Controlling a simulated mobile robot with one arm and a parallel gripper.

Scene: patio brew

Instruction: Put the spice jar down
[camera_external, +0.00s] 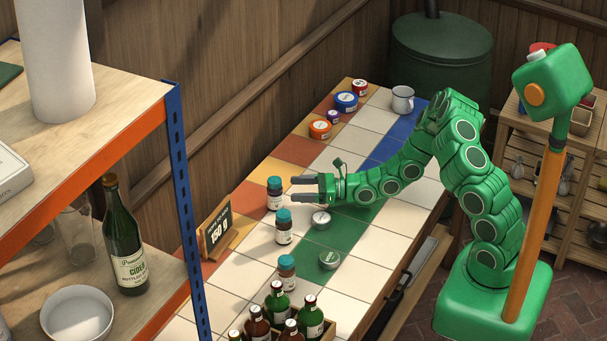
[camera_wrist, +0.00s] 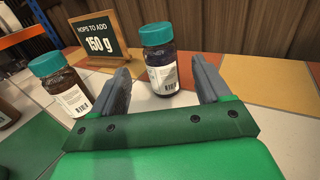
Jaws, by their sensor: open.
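A dark jar with a teal lid and white label (camera_external: 274,198) stands upright on the tiled table, just beyond the fingertips of my gripper (camera_external: 297,188). In the wrist view this jar (camera_wrist: 160,68) stands ahead, roughly centred between the two spread fingers (camera_wrist: 162,82), with no finger visibly closed on it. My gripper is open and empty, low over the table. Two similar teal-lidded jars (camera_external: 284,233) (camera_external: 286,274) stand nearer the front; one also shows at the left of the wrist view (camera_wrist: 62,88). The label text is too small to read.
A sign reading 150 g (camera_external: 216,232) stands left of the jar. Two round tins (camera_external: 321,219) (camera_external: 329,260) lie on the table. A crate of bottles (camera_external: 279,321) is at the front. Coloured tins (camera_external: 346,101) and a mug (camera_external: 402,100) stand at the back.

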